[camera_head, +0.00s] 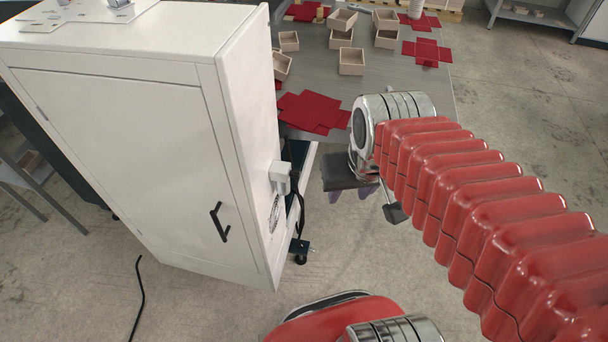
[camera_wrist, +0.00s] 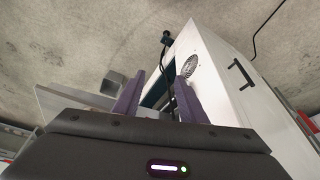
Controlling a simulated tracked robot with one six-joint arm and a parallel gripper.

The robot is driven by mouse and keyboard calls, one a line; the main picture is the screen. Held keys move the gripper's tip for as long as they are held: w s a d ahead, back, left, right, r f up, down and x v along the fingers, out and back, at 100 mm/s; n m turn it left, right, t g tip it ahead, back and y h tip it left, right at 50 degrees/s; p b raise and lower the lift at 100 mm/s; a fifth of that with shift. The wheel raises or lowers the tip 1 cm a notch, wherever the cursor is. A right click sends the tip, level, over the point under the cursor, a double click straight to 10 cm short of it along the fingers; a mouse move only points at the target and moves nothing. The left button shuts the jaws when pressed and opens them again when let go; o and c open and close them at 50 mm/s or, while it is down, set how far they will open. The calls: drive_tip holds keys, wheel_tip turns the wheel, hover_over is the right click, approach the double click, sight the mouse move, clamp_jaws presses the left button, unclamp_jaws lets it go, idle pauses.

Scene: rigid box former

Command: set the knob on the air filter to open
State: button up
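A small dark fitting (camera_head: 300,247) with a black hose sits low beside the white cabinet's right side; it looks like the air filter. A dark fitting on a hose also shows in the wrist view (camera_wrist: 166,39), beyond my fingers. Its knob is too small to make out, and its setting cannot be read. My gripper (camera_head: 351,194) is right of the cabinet and above and right of the fitting in the head view. In the wrist view my purple fingers (camera_wrist: 158,96) stand wide apart with nothing held between them. They are apart from the fitting.
The white cabinet (camera_head: 120,130) has a black door handle (camera_head: 219,222). A pale box (camera_head: 281,174) and a round vent (camera_head: 274,213) are on its right side. A grey table (camera_head: 320,65) behind holds red flat blanks (camera_head: 313,111) and small boxes (camera_head: 351,61). Open floor lies in front.

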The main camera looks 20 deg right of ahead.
drive_tip(key=d+f+m+g+y, duration=0.2)
drive_tip(key=d+f+m+g, duration=0.2)
drive_tip(key=f, duration=0.5)
drive_tip(key=m+t+y, duration=0.9)
drive_tip(key=m+y, duration=0.5)
drive_tip(key=m, duration=0.2)
approach(295, 174)
drive_tip(key=f+v, duration=0.1)
drive_tip(key=v, duration=0.5)
drive_tip(key=shift+w+d, duration=0.25)
drive_tip(key=shift+w+a+f, duration=0.1)
drive_tip(key=shift+a+f, duration=0.05)
drive_tip(key=x, duration=1.3)
drive_tip(key=shift+a, duration=0.2)
drive_tip(key=shift+w, duration=0.15)
drive_tip(key=shift+c, duration=0.6)
